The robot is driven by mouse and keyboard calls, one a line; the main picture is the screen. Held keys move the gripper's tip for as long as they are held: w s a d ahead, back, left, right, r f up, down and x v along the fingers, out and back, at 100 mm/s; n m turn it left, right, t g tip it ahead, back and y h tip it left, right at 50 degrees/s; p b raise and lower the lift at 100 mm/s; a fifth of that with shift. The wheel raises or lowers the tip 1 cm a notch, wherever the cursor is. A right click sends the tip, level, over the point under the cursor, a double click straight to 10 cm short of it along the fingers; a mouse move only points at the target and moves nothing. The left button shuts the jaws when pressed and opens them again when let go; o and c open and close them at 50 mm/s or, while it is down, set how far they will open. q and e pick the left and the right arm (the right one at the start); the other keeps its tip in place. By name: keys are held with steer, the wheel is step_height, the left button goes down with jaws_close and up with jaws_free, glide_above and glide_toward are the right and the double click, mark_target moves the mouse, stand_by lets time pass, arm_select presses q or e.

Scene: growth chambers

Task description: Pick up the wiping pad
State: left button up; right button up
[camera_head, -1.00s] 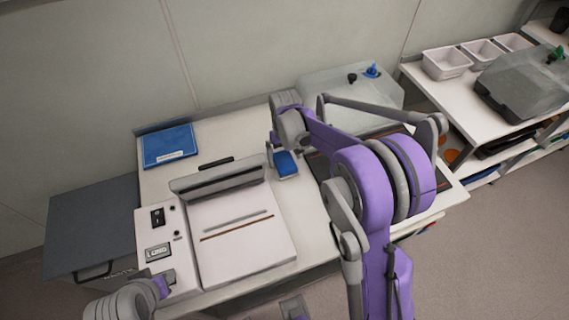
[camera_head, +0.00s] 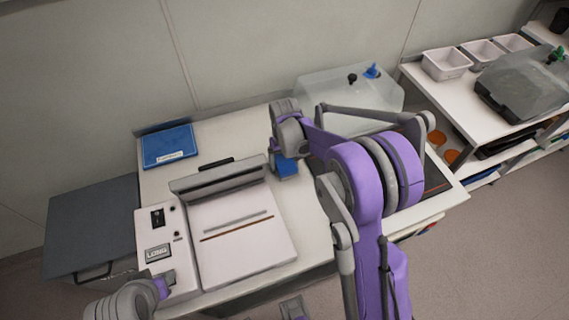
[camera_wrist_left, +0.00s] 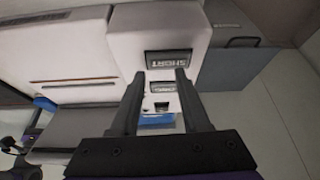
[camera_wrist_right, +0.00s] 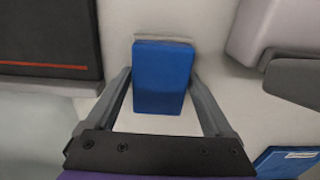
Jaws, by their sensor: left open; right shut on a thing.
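The wiping pad (camera_head: 287,168) is a small blue block on the white bench, right of the white sealer-like machine. In the right wrist view the pad (camera_wrist_right: 162,95) lies between the fingers, with a grey strip along its far edge. My right gripper (camera_wrist_right: 160,76) is shut on it, and in the head view my right wrist hides part of it. Whether the pad is clear of the bench I cannot tell. My left gripper (camera_wrist_left: 159,74) is open and empty, above the machine's control panel (camera_head: 158,245), far from the pad.
The white machine (camera_head: 245,238) stands left of the pad. A blue flat pack (camera_head: 170,146) lies at the back left. A translucent container (camera_head: 335,88) stands behind my right arm. A dark mat (camera_wrist_right: 45,40) lies beside the pad. White tubs (camera_head: 446,63) stand on the right shelf.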

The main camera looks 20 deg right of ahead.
mark_target(284, 161)
steer(key=shift+r, duration=0.1)
step_height(284, 161, up, 10)
steer(key=shift+f, duration=0.1)
stand_by(0.3)
steer(key=o, duration=0.8)
steer(key=c, duration=0.6)
steer(key=shift+o, duration=0.2)
